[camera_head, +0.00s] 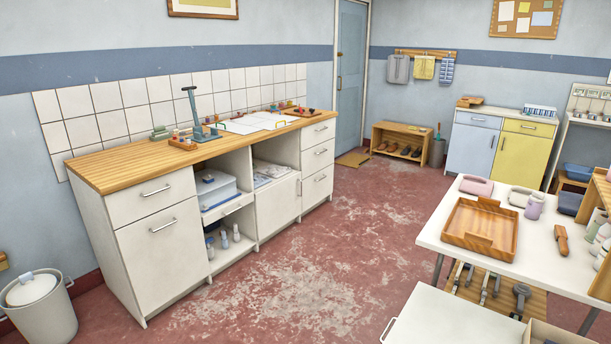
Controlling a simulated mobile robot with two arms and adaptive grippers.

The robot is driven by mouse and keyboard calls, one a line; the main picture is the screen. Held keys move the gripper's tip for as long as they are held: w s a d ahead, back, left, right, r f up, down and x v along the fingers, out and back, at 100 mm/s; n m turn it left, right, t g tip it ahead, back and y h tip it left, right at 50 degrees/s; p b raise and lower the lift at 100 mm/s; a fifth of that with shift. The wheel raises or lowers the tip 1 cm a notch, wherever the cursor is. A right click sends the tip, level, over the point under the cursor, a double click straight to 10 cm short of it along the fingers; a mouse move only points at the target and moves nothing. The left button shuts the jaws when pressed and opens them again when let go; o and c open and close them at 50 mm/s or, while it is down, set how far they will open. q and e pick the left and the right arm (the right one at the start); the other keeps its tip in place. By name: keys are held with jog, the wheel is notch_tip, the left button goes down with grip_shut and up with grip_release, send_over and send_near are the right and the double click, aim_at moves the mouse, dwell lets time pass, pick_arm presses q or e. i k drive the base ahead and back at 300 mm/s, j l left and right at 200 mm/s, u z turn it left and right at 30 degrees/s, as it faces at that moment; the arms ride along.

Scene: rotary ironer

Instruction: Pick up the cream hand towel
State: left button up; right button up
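A small pale, cream-to-beige folded or rounded item (519,196) lies near the back of the white table (440,225) at the right. It may be the cream hand towel, but it is too small to tell for certain. A pink item (477,185) lies to its left, a lilac bottle (534,207) stands in front of its right side, and a dark blue item (569,203) lies farther right. A yellow cloth (423,68) and a blue checked cloth (447,71) hang on the far wall rail. Neither of my grippers shows.
A wooden tray (480,231) and a wooden-handled brush (561,240) lie on the white table. A long counter (120,168) lines the left wall, with a lidded bin (40,308) beside it. The red floor (300,265) between counter and table is clear.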

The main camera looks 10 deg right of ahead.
aim_at(518, 196)
jog(key=i+j+u, duration=0.2)
jog(key=i+u, duration=0.2)
jog(key=i, duration=0.35)
jog(key=i+u, duration=0.4)
jog(key=i, duration=0.3)
jog(key=i+z, duration=0.7)
jog(key=i+j+z, duration=0.15)
jog(key=i+z, duration=0.2)
jog(key=i, duration=0.15)
jog(key=i+l+z, duration=0.25)
jog(key=i+z, duration=0.15)
jog(key=i, duration=0.2)
jog(key=i+l+z, duration=0.1)
jog(key=i+z, duration=0.3)
jog(key=i, duration=0.2)
jog(key=i+j+z, duration=0.15)
jog(key=i+z, duration=0.3)
jog(key=i, duration=0.15)
jog(key=i+j+z, duration=0.1)
jog(key=i+z, duration=0.4)
jog(key=i+j+z, duration=0.2)
jog(key=i+z, duration=0.25)
jog(key=i+j+z, duration=0.3)
jog(key=z, duration=0.2)
jog(key=i+j+z, duration=0.25)
jog(key=j+z, duration=0.25)
jog(key=j, duration=0.1)
